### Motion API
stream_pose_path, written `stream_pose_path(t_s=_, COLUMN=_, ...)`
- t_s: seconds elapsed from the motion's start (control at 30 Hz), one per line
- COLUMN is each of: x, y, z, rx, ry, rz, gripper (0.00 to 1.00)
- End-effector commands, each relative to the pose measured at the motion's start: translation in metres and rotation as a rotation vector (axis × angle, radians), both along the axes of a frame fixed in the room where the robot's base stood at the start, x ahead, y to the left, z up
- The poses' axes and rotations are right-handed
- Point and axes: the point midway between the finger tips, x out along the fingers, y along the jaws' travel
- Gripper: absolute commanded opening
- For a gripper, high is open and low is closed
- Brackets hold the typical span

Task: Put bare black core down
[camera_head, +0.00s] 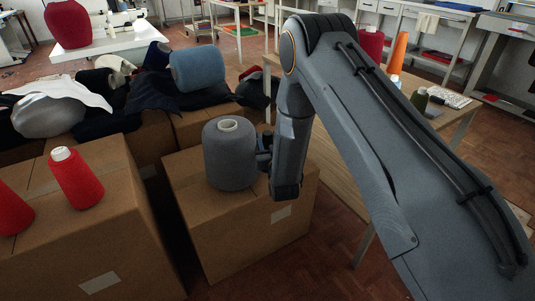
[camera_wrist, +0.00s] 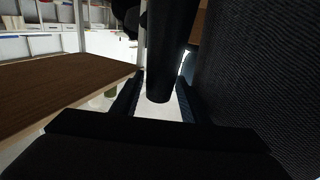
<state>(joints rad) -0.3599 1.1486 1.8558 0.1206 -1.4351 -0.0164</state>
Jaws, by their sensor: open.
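A bare black core (camera_wrist: 170,50) shows in the wrist view as a dark, smooth, tapered cylinder between the two fingers of my gripper (camera_wrist: 160,90). The fingers are open, one on each side of it. Whether either finger touches it, and what it rests on, I cannot tell. In the head view my gripper (camera_head: 263,150) is low at the right side of a large grey yarn cone (camera_head: 230,160), mostly hidden by my wrist; I cannot make out the core there. The grey cone stands upright on a cardboard box (camera_head: 245,235) and fills the wrist view's right side.
Red yarn cones (camera_head: 77,180) stand on another cardboard box (camera_head: 110,235) at left. A blue cone (camera_head: 197,68) lies on dark cloth behind. A wooden table (camera_head: 345,165) is behind my arm, with an orange cone (camera_head: 398,52) and small bottles. The grey cone leaves little room beside my gripper.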

Motion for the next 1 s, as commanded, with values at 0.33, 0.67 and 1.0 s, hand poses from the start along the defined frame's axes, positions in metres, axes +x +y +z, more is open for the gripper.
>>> stream_pose_path(t_s=0.33, x=0.005, y=0.001, z=0.0, rx=0.0, ry=0.001, rz=0.0, gripper=0.34)
stream_pose_path(t_s=0.67, x=0.005, y=0.001, z=0.0, rx=0.0, ry=0.001, rz=0.0, gripper=0.0)
stream_pose_path(t_s=1.0, x=0.005, y=0.001, z=0.014, rx=0.0, ry=-0.001, rz=0.0, gripper=0.0)
